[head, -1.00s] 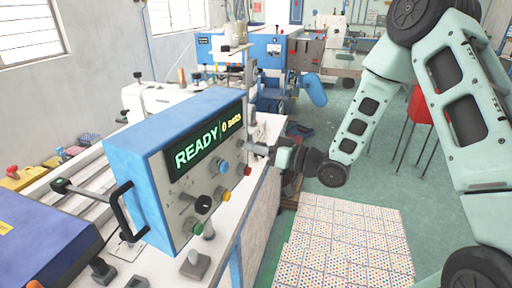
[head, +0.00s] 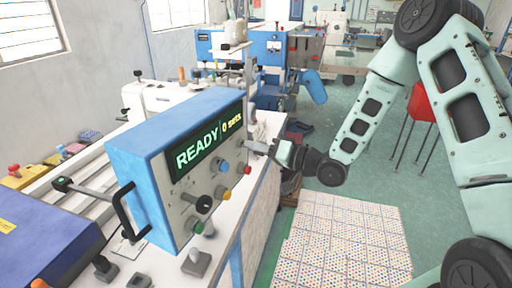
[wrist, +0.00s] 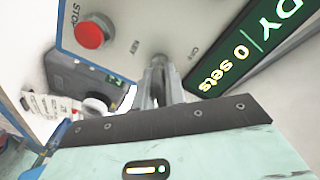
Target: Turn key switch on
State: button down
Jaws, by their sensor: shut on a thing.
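The blue control box (head: 137,165) has a light front panel with a lit green display (head: 209,138) reading READY and 0 sets. The key switch (wrist: 159,62) is beside the KEY label in the wrist view, mostly hidden by my fingers. My gripper (wrist: 160,82) is shut on it, with the fingers pointing at the panel. In the head view my gripper (head: 256,147) reaches the panel's right edge from the right, and the key switch is hidden there. I cannot tell the key's turn angle.
A red STOP button (wrist: 90,35) is close by in the wrist view. Blue, yellow, black and green controls sit lower on the panel. A black handle (head: 128,212) juts from the box's left side. The white bench (head: 222,240) is below, with open floor to the right.

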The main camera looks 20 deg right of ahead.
jog(key=c, duration=1.6)
grip_release()
jog(key=shift+o, duration=0.2)
jog(key=shift+s+d, duration=0.1)
jog(key=shift+d, duration=0.05)
jog(key=b+v, duration=0.4)
jog(key=v, duration=1.3)
jog(key=shift+s, duration=0.1)
